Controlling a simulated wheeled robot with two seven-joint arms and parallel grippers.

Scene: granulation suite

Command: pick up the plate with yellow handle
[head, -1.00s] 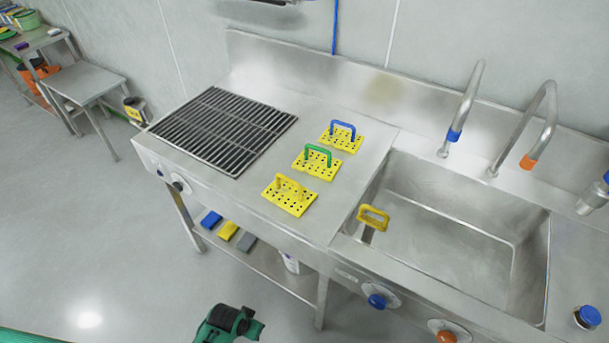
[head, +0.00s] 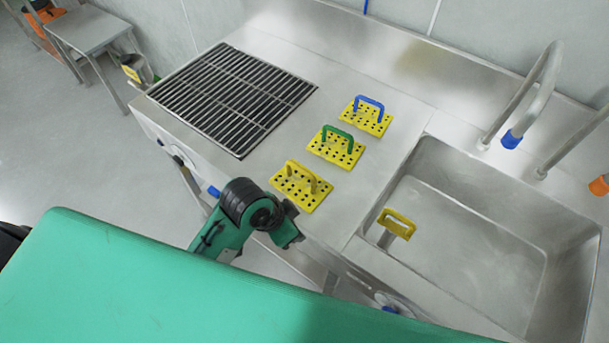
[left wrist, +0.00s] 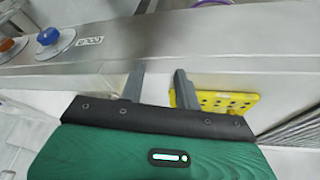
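The plate with yellow handle (head: 300,199) is a flat yellow plate with holes, lying on the steel counter nearest the front edge. Its handle stands up at the plate's back half. A yellow perforated plate (left wrist: 232,103) shows there beside and behind one finger, partly hidden. My right gripper is not in view.
Plates with a green handle (head: 335,153) and a blue handle (head: 366,118) lie behind in a row. A black grill (head: 232,95) is to the left. A sink (head: 470,240) is to the right, with a yellow-handled tool (head: 397,220) at its left side.

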